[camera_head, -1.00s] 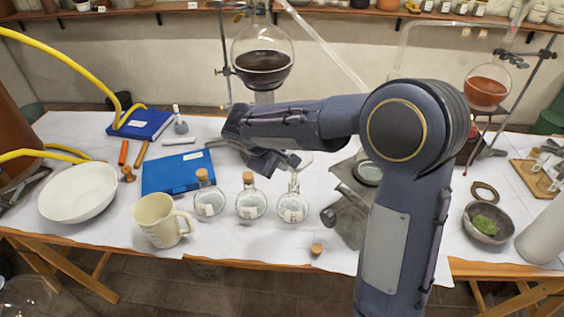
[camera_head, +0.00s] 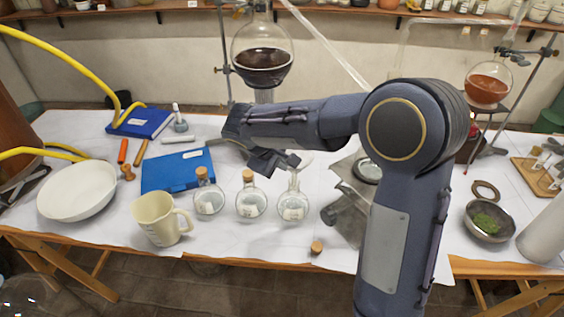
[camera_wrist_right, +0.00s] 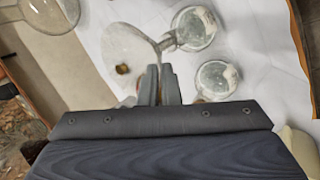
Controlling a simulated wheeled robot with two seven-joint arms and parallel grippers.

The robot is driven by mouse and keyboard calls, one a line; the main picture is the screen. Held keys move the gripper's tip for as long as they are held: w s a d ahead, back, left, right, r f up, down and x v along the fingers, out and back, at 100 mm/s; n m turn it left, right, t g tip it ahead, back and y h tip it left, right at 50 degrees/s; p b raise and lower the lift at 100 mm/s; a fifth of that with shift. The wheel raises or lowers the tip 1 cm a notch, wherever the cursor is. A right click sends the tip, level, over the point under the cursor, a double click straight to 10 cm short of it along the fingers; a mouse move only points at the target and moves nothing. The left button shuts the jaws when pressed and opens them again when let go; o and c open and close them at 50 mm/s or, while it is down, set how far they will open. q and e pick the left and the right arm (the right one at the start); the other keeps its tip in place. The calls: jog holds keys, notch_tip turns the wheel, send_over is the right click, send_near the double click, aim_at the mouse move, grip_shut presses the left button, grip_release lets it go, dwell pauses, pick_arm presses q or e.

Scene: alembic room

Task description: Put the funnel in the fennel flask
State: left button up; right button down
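My right gripper (camera_head: 285,163) reaches in above the flasks. In the right wrist view its fingers (camera_wrist_right: 160,85) are close together on the edge of the clear glass funnel (camera_wrist_right: 125,45). The funnel's wide mouth faces the wrist camera, and its narrow end points to the neck of a round flask (camera_wrist_right: 198,25). In the head view the funnel (camera_head: 303,157) shows only partly, over the uncorked right flask (camera_head: 294,208). I cannot tell whether the stem is inside the neck. The labels are unreadable, so I cannot tell which is fennel. My left gripper is out of view.
Two corked flasks (camera_head: 208,201) (camera_head: 250,204) stand left of the open one. A loose cork (camera_head: 316,248) lies near the front edge. A cream jug (camera_head: 158,220), white bowl (camera_head: 77,190) and blue book (camera_head: 175,172) are left; a metal stand (camera_head: 345,215) is right.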

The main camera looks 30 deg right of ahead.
jog(key=shift+f+b, duration=1.85)
jog(key=shift+f, duration=0.3)
dwell(2.9)
jog(key=c, duration=1.6)
grip_release()
jog(key=shift+o, duration=0.2)
jog(key=shift+r, duration=0.15)
notch_tip(320, 180, up, 7)
jog(key=p, duration=0.5)
